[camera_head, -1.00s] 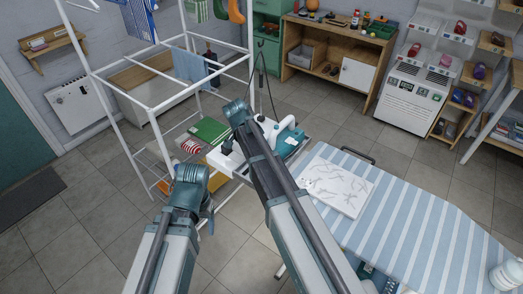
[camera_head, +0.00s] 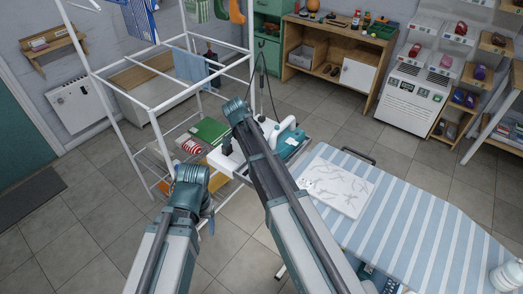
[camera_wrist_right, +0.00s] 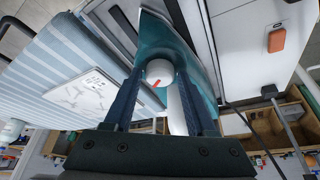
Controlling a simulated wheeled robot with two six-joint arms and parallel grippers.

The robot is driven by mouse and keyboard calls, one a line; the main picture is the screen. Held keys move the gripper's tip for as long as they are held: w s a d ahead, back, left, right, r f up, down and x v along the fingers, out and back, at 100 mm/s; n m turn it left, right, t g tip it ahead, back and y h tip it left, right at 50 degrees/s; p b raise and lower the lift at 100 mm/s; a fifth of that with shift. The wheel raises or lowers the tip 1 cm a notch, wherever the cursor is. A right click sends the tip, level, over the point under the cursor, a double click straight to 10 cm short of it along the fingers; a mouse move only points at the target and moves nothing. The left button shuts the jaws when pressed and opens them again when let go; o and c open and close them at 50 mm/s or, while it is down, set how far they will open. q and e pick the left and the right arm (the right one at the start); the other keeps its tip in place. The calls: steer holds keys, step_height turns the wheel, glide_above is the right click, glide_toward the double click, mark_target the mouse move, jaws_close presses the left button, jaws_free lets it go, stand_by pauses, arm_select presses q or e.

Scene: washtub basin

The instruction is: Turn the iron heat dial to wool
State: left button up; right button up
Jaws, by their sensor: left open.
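The iron (camera_head: 289,134), white and teal, stands at the far end of the ironing board, partly behind my right arm. In the right wrist view a round white dial (camera_wrist_right: 159,72) with a red mark sits against a teal surface (camera_wrist_right: 181,38). My right gripper (camera_wrist_right: 160,80) has its two dark fingers on either side of the dial, with narrow gaps seeming to show. Contact is hard to judge. The dial's heat labels cannot be read. My left gripper (camera_head: 209,210) is open and empty, left of the board and apart from the iron.
Floor is free at far left.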

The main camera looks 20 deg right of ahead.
steer(key=shift+r, duration=0.15)
steer(key=p+v, duration=1.2)
steer(key=v, duration=0.1)
steer(key=shift+a+r+p, duration=0.2)
steer(key=shift+r+p, duration=0.05)
steer(key=shift+p, duration=0.1)
steer(key=s+a+n+y, duration=0.1)
steer(key=s+a+n, duration=0.2)
steer(key=s+n, duration=0.7)
steer(key=s+a+f+n+y, duration=0.1)
steer(key=s+a+n, duration=0.3)
steer(key=s+n, duration=0.6)
steer(key=s+y, duration=0.1)
steer(key=s, duration=0.3)
steer(key=shift+a+f+n+g, duration=0.25)
steer(key=shift+f+n+g, duration=0.05)
steer(key=shift+n, duration=0.1)
